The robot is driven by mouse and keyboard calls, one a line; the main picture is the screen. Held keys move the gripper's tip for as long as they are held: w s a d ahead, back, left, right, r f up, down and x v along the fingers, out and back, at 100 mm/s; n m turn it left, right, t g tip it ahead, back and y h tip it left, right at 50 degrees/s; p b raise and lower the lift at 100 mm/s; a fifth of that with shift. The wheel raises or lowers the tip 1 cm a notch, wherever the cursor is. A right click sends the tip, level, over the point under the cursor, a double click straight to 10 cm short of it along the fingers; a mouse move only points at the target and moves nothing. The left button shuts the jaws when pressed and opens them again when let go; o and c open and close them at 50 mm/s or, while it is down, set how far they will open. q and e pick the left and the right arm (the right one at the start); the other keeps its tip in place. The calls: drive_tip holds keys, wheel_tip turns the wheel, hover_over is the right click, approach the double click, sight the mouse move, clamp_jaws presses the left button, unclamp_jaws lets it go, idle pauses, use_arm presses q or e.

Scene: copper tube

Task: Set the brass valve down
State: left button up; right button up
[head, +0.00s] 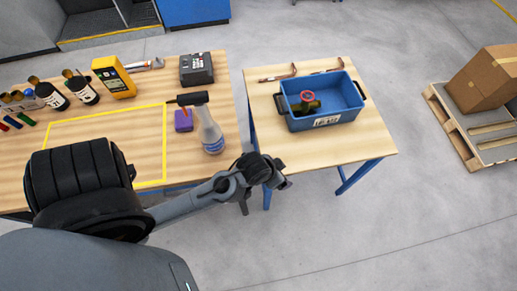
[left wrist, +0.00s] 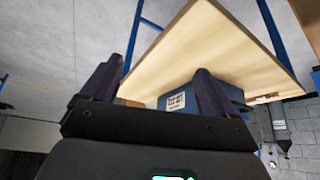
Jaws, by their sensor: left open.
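The brass valve (head: 309,104), with a red ring-shaped handwheel, lies inside the blue crate (head: 354,116) on the small wooden table, towards the crate's left side. My left gripper (head: 266,190) is in front of and below-left of the crate in the head view, apart from the valve. In the left wrist view its two fingers (left wrist: 155,80) are spread with nothing between them. That view also shows the crate's labelled outer wall (left wrist: 177,101) behind the fingers; the valve is hidden there. My right gripper is in neither view.
The small table (head: 361,141) stands right of a larger workbench, with a gap between. A spray bottle (head: 210,130), purple block (head: 183,121) and yellow multimeter (head: 114,77) are on the workbench. Copper pieces (head: 277,76) lie behind the crate. A cardboard box (head: 485,80) sits on a pallet.

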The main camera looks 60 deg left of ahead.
use_arm(q)
drive_tip(key=s+d+r+m+g, duration=0.2)
drive_tip(key=s, duration=0.7)
drive_tip(key=shift+d+r+h, duration=0.25)
drive_tip(key=shift+d+h, duration=0.05)
drive_tip(key=shift+r, duration=0.1)
wheel_tip(320, 180, up, 32)
drive_tip(key=p, duration=3.1)
drive_tip(key=shift+f+p, duration=0.2)
drive_tip(key=shift+p, duration=0.15)
